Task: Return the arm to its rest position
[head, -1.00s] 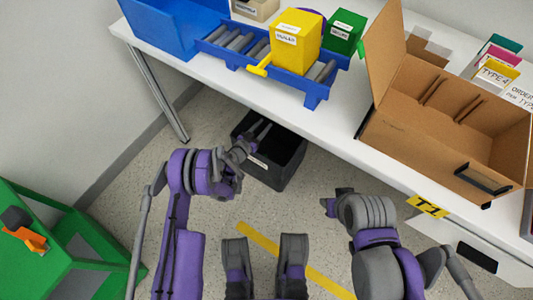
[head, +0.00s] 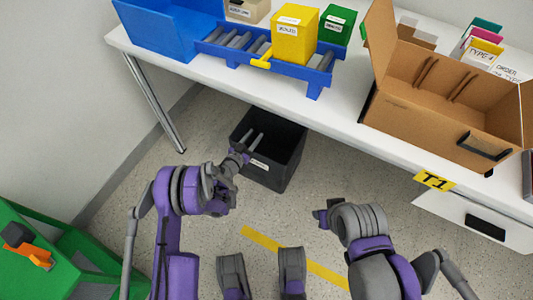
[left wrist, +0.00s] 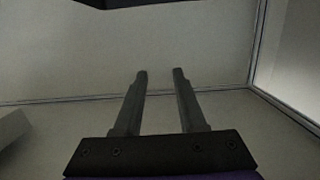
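My left gripper (head: 252,136) is in front of the table, in line with a black bin's opening in the head view. Its two fingers are apart with nothing between them; the left wrist view also shows them spread and empty (left wrist: 160,73). My left arm is bent, its forearm upright in the picture. My right gripper (head: 321,212) is a small dark shape at the end of the folded right arm, and its fingers cannot be made out. An orange part with a dark knob, perhaps the rotary switch (head: 36,255), is on a green box (head: 65,236) at the lower left, away from both grippers.
The black bin (head: 286,166) stands on the floor under the white table's edge (head: 330,122). On the table are a blue bin (head: 165,28), a roller rack with a yellow box (head: 294,34), a green box (head: 334,25) and an open cardboard box (head: 425,110). The floor between my arms is clear.

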